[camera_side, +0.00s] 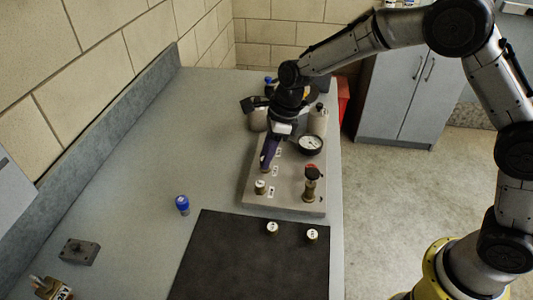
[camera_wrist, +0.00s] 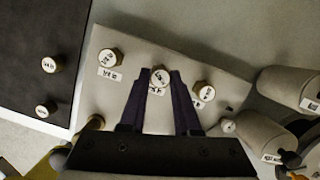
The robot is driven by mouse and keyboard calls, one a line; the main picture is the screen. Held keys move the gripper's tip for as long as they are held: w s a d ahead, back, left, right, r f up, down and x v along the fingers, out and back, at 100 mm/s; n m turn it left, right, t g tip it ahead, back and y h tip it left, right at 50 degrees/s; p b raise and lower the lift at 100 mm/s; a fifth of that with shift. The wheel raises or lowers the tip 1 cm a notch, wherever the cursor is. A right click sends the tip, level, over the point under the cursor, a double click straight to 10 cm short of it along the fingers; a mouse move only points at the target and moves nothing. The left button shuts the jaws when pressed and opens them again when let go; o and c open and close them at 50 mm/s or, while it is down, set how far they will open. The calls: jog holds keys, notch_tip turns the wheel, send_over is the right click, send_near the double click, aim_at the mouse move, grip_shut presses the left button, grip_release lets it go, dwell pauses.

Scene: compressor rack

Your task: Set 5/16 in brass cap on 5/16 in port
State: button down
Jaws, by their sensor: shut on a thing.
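My gripper (camera_wrist: 161,74) has its two purple fingers closed around a brass cap with a white marked top (camera_wrist: 160,79). The cap is at the middle spot of a row on the grey plate (camera_wrist: 90,97), just above a white label. Its print is too small to read surely. I cannot tell whether the cap is seated on the port, which is hidden beneath it. In the side view my gripper (camera_side: 266,163) points down at the plate (camera_side: 290,182), and the fingers hide the cap. Another white-topped brass cap (camera_side: 260,187) sits at the plate's near end.
Two loose white-topped caps, (camera_side: 272,228) and (camera_side: 312,234), stand on the dark mat (camera_side: 240,265). A brass fitting with a dark top (camera_side: 311,185) and a gauge (camera_side: 310,145) rise from the plate. A blue-topped bottle (camera_side: 182,205) stands left. The left bench is mostly clear.

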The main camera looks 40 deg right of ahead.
jog(key=shift+f, duration=0.35)
jog(key=shift+c, duration=0.7)
grip_release()
jog(key=shift+r, duration=3.55)
